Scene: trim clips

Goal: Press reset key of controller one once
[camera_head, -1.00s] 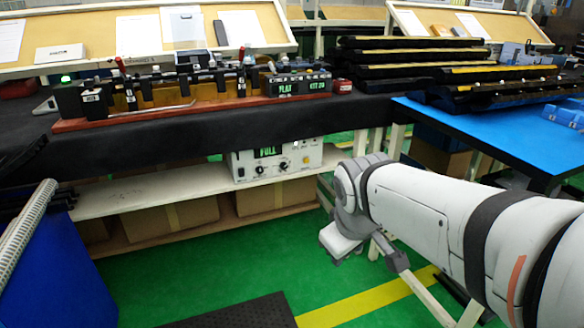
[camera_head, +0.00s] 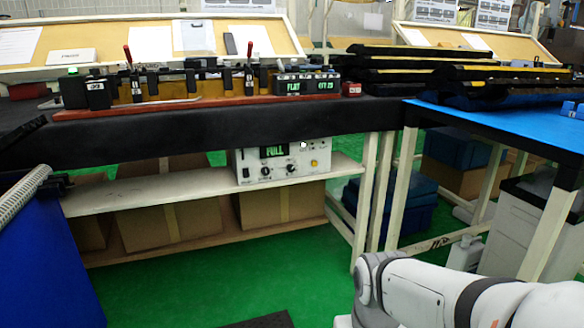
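A white control box (camera_head: 284,176) stands on the white shelf under the black-topped bench. Its front has a dark display reading "FULL" in green, dark knobs, and a small yellow-orange button (camera_head: 314,163) at the right. No label reading "controller one" or "reset" is legible. A black unit (camera_head: 306,87) on the bench shows "FLAT" and a partly legible "KIT" text in green. My arm reaches in at the bottom right, below and right of the white box and apart from it. My gripper is out of the frame.
The white shelf (camera_head: 150,195) has cardboard boxes (camera_head: 170,224) beneath it. White bench legs (camera_head: 376,190) stand right of the control box. A blue-topped table (camera_head: 510,130) is at right, a blue bin (camera_head: 50,262) at left. Green floor before the shelf is mostly clear.

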